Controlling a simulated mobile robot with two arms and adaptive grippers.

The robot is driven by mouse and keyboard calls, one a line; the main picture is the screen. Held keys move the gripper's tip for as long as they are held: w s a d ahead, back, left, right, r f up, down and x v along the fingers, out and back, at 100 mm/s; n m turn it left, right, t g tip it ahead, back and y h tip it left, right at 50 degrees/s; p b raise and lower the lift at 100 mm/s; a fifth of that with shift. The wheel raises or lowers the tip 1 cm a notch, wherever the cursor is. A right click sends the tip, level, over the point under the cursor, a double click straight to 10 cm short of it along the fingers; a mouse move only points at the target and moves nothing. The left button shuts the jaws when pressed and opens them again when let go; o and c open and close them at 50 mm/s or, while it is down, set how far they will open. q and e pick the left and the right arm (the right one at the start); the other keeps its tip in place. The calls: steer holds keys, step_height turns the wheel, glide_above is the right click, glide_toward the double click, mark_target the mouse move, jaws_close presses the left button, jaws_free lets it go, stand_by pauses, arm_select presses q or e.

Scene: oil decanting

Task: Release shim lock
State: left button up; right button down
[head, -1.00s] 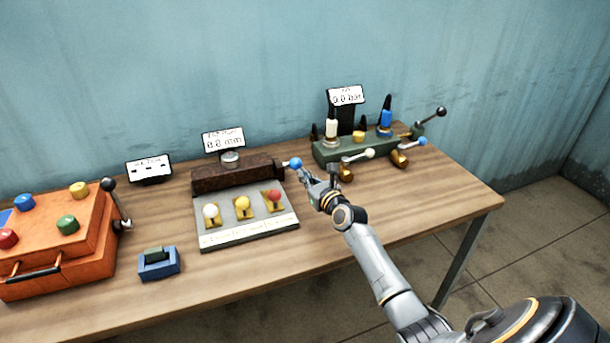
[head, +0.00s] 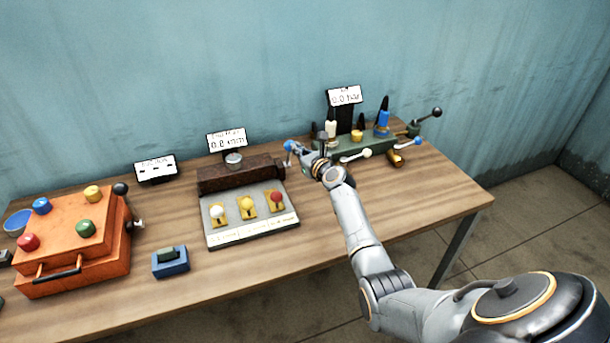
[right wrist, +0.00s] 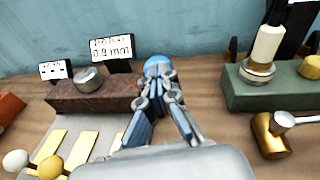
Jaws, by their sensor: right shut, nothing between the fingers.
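A rust-brown block (head: 240,176) with a grey round knob (head: 233,159) on top stands at the middle back of the table. A blue ball knob (head: 290,145) is at its right end and shows clearly in the right wrist view (right wrist: 158,66). My right gripper (head: 297,151) is shut and empty. Its fingertips are right at the blue knob, overlapping its lower part in the right wrist view (right wrist: 160,88); whether they touch it I cannot tell. No label naming a shim lock is readable. My left gripper is not in view.
A grey plate (head: 227,237) with white, yellow and red knobs lies before the block. A small display (head: 227,141) reads in mm. A green fixture (head: 362,148) with levers stands right. An orange box (head: 70,268) and small blue block (head: 171,267) are left. Table front right is clear.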

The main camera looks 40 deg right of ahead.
steer(key=w+r, duration=0.1)
steer(key=w, duration=0.1)
steer(key=shift+w+d+r, duration=0.3)
steer(key=shift+w+r, duration=0.1)
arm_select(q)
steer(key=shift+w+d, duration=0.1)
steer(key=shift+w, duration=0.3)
arm_select(e)
steer(key=shift+w+d+r, duration=0.15)
steer(key=shift+w+r, duration=0.05)
steer(key=shift+w, duration=0.4)
steer(key=shift+w+d+r, duration=0.15)
steer(key=shift+w, duration=0.45)
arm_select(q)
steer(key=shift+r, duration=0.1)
